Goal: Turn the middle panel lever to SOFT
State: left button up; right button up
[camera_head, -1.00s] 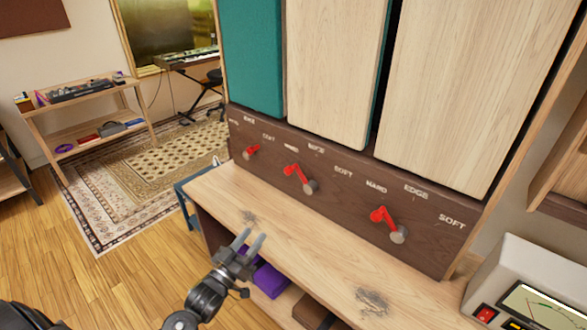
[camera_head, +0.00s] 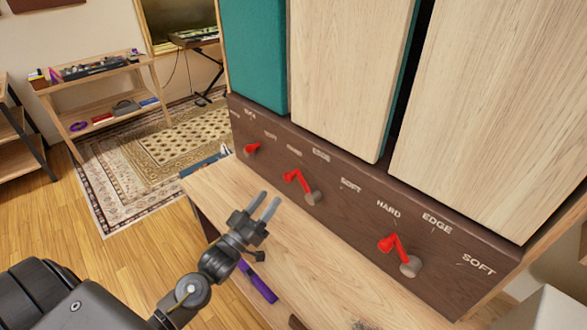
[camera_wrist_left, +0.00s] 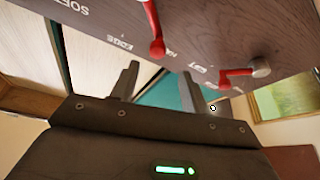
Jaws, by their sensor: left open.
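The middle panel lever (camera_head: 298,182) is red with a grey pivot, on the dark brown panel front (camera_head: 345,215). Its arm slants up and left from the pivot, to the HARD side of the EDGE label (camera_head: 321,155). The middle SOFT label (camera_head: 350,185) lies to the right of the pivot. My left gripper (camera_head: 269,203) is open and empty, just left of and in front of the middle lever, apparently apart from it. In the left wrist view, its fingers (camera_wrist_left: 160,88) show spread, and what appears to be the middle lever (camera_wrist_left: 236,73) is right of them. My right gripper is out of view.
The right lever (camera_head: 395,245) and left lever (camera_head: 251,149) flank the middle one on the same panel. A wooden ledge (camera_head: 225,185) runs below. Teal and pale wood panels (camera_head: 345,75) rise above.

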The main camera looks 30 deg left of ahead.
aim_at(292, 173)
pick_arm(q)
jog(key=x, duration=0.3)
jog(key=p+x, duration=0.1)
jog(key=shift+w+d+r, duration=0.2)
jog(key=shift+d, duration=0.1)
jog(key=p+x, duration=0.1)
jog(key=x, duration=0.4)
jog(key=shift+w, duration=0.1)
jog(key=shift+w+d+r+p, duration=0.1)
jog(key=shift+w+d+p, duration=0.1)
jog(key=shift+w+p, duration=0.3)
jog(key=shift+w, duration=0.1)
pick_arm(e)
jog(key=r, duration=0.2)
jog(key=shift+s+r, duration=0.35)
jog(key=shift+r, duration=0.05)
pick_arm(q)
jog(key=shift+c, duration=0.5)
grip_shut()
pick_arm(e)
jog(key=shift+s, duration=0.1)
